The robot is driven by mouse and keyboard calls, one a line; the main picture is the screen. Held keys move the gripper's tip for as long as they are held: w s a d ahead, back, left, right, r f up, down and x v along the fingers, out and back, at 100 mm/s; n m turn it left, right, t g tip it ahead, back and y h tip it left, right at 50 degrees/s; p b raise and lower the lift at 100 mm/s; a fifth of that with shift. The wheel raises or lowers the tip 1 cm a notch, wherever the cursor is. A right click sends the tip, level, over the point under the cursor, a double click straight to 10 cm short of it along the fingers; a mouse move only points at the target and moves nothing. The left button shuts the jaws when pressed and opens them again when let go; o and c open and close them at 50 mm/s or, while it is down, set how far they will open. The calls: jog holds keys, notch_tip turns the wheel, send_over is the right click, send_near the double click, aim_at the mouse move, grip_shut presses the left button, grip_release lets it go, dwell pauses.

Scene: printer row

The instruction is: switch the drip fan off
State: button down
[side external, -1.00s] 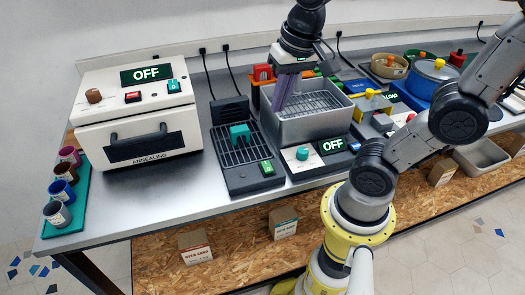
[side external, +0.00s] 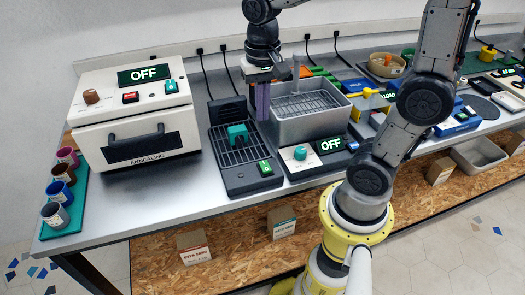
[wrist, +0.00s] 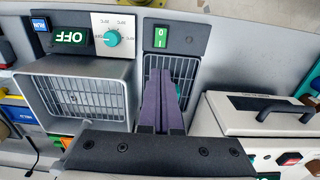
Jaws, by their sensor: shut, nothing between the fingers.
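The dark unit with a wire rack and a black box at its back, which looks like the drip fan (side external: 238,178), stands between the annealing oven and the grey basin. Its green rocker switch (side external: 265,168) is at its front end; in the wrist view the switch (wrist: 160,37) shows 0 and I marks. Which side is pressed is too small to tell. A teal part (side external: 238,131) sits on the rack, mostly hidden behind my fingers in the wrist view. My gripper (side external: 262,118) is shut and empty, its purple fingers (wrist: 161,78) above the unit's basin side, apart from the switch.
The grey basin (side external: 304,128) stands close on the right, with a teal knob (side external: 300,153) and an OFF display (side external: 329,146) in front. The annealing oven (side external: 130,142), also showing OFF, is on the left. Bare table (side external: 190,185) lies between oven and rack.

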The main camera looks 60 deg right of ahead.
aim_at(263, 161)
notch_tip(263, 161, down, 13)
jog(key=shift+f, duration=0.1)
dwell(0.3)
jog(key=shift+f, duration=0.15)
dwell(0.4)
jog(key=shift+s+a+r, duration=0.4)
jog(key=shift+s+a, duration=0.05)
jog(key=shift+s, duration=0.05)
dwell(0.4)
notch_tip(263, 161, up, 14)
jog(key=w+d, duration=0.1)
jog(key=shift+w+d, duration=0.35)
